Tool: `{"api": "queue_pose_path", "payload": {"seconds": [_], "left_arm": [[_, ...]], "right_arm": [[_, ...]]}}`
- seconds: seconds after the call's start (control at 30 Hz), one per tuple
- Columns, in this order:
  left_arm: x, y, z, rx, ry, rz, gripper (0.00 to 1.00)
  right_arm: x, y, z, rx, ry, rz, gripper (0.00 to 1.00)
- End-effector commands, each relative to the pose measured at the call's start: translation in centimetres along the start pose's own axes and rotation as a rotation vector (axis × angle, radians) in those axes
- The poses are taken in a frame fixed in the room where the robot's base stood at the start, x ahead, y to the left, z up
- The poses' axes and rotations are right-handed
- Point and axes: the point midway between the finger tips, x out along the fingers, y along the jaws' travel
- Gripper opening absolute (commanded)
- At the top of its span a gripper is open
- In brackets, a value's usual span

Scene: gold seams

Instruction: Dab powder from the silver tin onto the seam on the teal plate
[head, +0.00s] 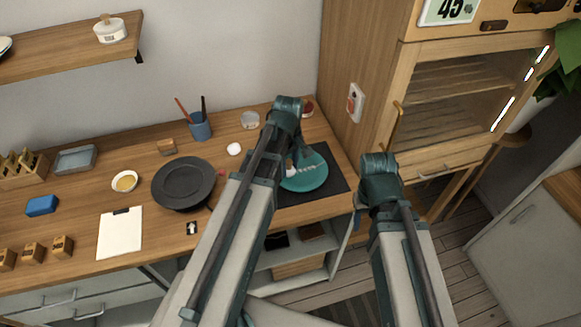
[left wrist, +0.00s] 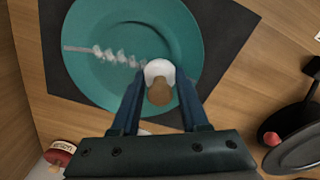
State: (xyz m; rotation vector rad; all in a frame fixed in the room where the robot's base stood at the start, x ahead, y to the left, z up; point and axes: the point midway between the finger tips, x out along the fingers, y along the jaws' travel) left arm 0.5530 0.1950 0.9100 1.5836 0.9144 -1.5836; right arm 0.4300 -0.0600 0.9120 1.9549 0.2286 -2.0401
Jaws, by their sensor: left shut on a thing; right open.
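The teal plate (head: 309,181) lies on a dark mat; it fills much of the left wrist view (left wrist: 90,85). A pale seam (left wrist: 78,49) crosses it, with whitish powdery clumps along most of its length. My left gripper (left wrist: 160,98) is shut on a dabber with a white round head (left wrist: 158,69) and a brown end, over the plate beside the seam's clumped end. I cannot tell whether the dabber touches the plate. A round silvery container (head: 250,120), possibly the tin, stands behind the plate. My right gripper (head: 358,217) is open and empty, low at the counter's right front edge.
A red-labelled jar (head: 308,107) stands behind the plate; it also shows in the wrist view (left wrist: 61,152). A wooden cabinet (head: 365,50) walls the right.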

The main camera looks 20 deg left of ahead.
Motion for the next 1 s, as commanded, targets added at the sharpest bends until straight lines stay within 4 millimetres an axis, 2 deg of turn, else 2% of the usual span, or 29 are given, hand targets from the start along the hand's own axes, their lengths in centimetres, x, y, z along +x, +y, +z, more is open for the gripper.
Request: {"api": "queue_pose_path", "payload": {"seconds": [0.3,0.6,0.87,1.0], "left_arm": [[0.0,0.0,-0.2,0.0,0.0,0.0,0.0],[-1.8,0.0,-0.2,0.0,0.0,0.0,0.0],[-1.6,0.0,-0.2,-0.001,0.0,0.0,0.0],[-2.1,0.0,-0.2,-0.001,0.0,0.0,0.0]], "right_arm": [[0.0,0.0,0.0,0.0,0.0,0.0,0.5],[-1.8,0.2,0.1,0.0,0.0,0.0,0.5],[-1.6,0.1,0.1,0.0,0.0,0.0,0.5],[-2.1,0.2,0.1,0.0,0.0,0.0,0.5]]}}
